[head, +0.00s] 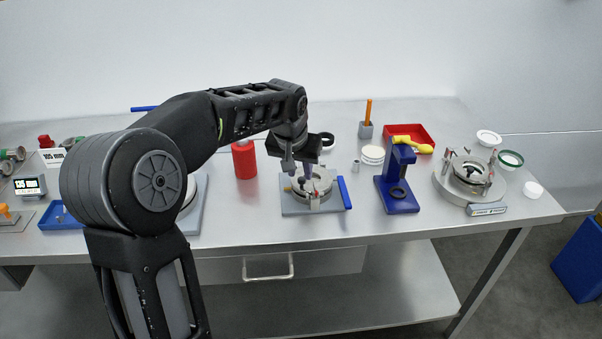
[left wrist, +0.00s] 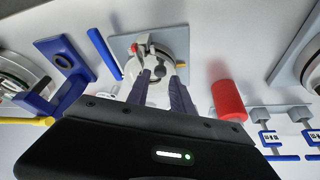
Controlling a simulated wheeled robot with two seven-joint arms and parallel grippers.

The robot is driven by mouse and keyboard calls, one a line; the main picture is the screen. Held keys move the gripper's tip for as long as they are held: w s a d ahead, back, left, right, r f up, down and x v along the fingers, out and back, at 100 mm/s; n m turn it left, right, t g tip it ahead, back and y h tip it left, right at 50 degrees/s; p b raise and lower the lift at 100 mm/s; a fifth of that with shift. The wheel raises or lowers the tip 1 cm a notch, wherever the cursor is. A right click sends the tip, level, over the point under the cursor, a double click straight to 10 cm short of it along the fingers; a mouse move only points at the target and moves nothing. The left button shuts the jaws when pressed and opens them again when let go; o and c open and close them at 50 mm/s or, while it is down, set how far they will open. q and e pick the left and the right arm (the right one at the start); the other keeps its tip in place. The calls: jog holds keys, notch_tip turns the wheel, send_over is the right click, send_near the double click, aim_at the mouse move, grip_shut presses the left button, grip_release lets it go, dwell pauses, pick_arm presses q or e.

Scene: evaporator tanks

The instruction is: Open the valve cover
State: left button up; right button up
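The valve unit (head: 318,189) is a round metal ring body with small clamps, on a grey square plate (head: 297,208) at the middle of the table. A blue bar (head: 344,193) lies along the plate's right side. In the left wrist view the unit (left wrist: 160,50) shows ahead of the fingers, with a small red part on it. My left gripper (head: 298,172) points down just over the unit's upper left part. Its two fingers (left wrist: 160,78) are apart with nothing clearly held between them. I cannot tell whether they touch the unit. My right gripper is not in view.
A red cylinder (head: 244,160) stands left of the unit. A blue stand (head: 398,185) with a yellow-handled tool (head: 412,144) near it, a red tray (head: 424,133) and another round clamped unit (head: 467,176) are to the right. The table's front strip is clear.

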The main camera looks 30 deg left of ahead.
pick_arm(q)
jog(key=shift+x, duration=1.45)
jog(key=shift+c, duration=0.6)
grip_shut()
